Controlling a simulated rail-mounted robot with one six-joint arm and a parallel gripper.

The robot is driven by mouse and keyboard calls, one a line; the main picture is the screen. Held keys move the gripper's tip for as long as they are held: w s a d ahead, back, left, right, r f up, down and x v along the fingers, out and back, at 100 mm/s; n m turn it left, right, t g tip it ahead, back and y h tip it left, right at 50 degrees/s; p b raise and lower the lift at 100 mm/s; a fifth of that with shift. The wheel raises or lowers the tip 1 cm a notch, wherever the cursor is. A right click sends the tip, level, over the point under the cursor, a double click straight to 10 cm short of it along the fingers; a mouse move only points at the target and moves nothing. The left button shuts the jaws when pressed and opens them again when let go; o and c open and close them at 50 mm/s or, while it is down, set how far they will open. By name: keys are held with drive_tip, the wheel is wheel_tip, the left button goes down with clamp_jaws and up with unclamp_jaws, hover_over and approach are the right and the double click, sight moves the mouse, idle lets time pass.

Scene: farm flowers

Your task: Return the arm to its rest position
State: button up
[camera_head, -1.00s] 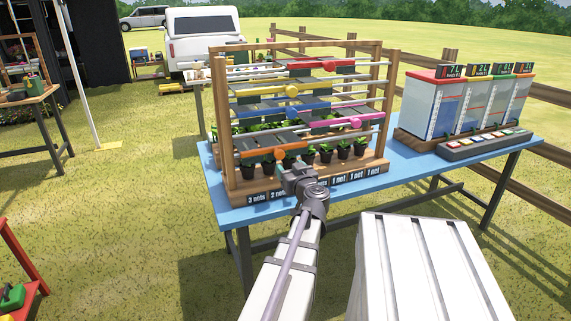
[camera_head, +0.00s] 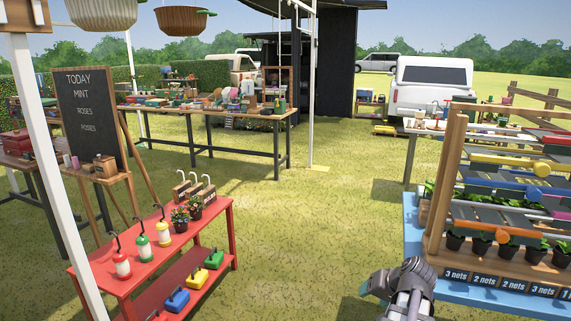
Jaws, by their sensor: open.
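My gripper (camera_head: 372,287) shows at the bottom of the head view, right of centre, with a dark grey wrist and a short piece of my arm below it. It points left and is open, with nothing seen between its fingers. It is over the grass in front of the left end of the blue table (camera_head: 412,222), apart from the wooden rack (camera_head: 440,190). Most of my arm is out of frame.
The rack holds potted plants (camera_head: 480,243) and coloured sliding bars, with labels along its base. A red shelf table (camera_head: 140,272) with lanterns and pots stands at left, beside a chalkboard (camera_head: 90,120). A long work table (camera_head: 205,115) is behind. Grass between is clear.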

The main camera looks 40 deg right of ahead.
drive_tip(key=w+a+f+n+g, duration=0.1)
drive_tip(key=w+a+n+g, duration=0.2)
drive_tip(key=a, duration=1.1)
drive_tip(key=w+a+f+n+g, duration=0.15)
drive_tip(key=w+a+n, duration=0.35)
drive_tip(key=a, duration=0.8)
drive_tip(key=w+a+f+n+g, duration=0.15)
drive_tip(key=w+a, duration=0.35)
drive_tip(key=a, duration=0.9)
wheel_tip(320, 180, up, 15)
drive_tip(key=a+n+p, duration=0.1)
drive_tip(key=p, duration=1.3)
drive_tip(key=shift+w+r+g, duration=0.15)
drive_tip(key=shift+r+g, duration=0.05)
drive_tip(key=shift+g, duration=0.2)
drive_tip(key=shift+a, duration=0.1)
